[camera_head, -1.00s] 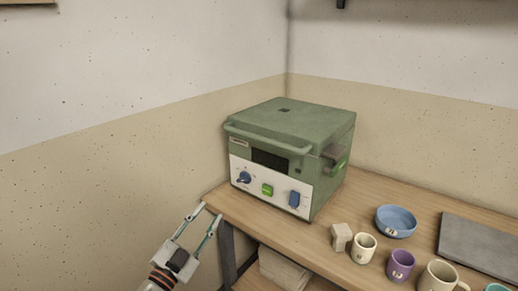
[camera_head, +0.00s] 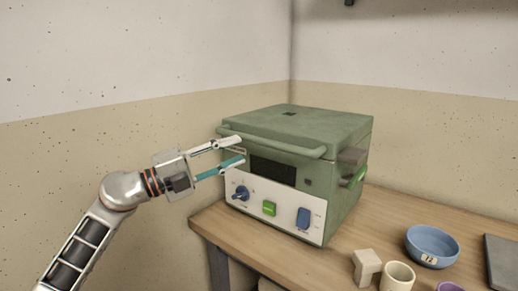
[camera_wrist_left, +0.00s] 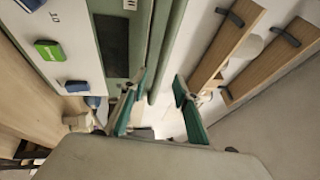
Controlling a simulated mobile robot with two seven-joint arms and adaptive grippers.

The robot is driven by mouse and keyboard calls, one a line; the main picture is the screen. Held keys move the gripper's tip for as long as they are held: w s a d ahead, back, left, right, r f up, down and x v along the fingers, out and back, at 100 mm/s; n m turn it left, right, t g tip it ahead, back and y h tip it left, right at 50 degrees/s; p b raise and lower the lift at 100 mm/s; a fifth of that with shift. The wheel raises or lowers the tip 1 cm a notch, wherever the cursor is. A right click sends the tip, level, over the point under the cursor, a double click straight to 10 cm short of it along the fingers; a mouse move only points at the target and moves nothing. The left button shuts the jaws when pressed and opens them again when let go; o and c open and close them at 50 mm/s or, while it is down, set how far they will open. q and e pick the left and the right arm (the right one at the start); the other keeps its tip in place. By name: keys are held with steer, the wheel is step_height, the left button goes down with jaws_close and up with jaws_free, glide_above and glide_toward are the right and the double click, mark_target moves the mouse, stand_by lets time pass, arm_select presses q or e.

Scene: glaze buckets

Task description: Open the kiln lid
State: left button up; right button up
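The green kiln (camera_head: 290,185) stands on the wooden table with its lid (camera_head: 300,125) shut. A green bar handle (camera_head: 285,146) runs along the lid's front edge. My left gripper (camera_head: 241,151) is open at the left part of this handle, one finger higher than the other. In the left wrist view, the handle (camera_wrist_left: 168,50) runs up the picture between the two spread fingertips (camera_wrist_left: 158,80). I cannot tell whether the fingers touch it. My right gripper is not in view.
The kiln's front panel has a blue knob (camera_head: 241,193), a green button (camera_head: 269,208) and a blue switch (camera_head: 303,217) below my gripper. A pale block (camera_head: 367,266), a cream cup (camera_head: 397,277) and a blue bowl (camera_head: 432,246) stand right of the kiln. Walls rise behind.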

mark_target(255, 142)
arm_select(q)
steer(key=b+x, duration=0.1)
steer(key=x, duration=0.7)
steer(key=shift+a, duration=0.1)
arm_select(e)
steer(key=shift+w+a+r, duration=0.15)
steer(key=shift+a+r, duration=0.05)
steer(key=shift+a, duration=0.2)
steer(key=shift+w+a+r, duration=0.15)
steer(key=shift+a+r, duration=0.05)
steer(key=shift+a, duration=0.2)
arm_select(q)
jaws_close()
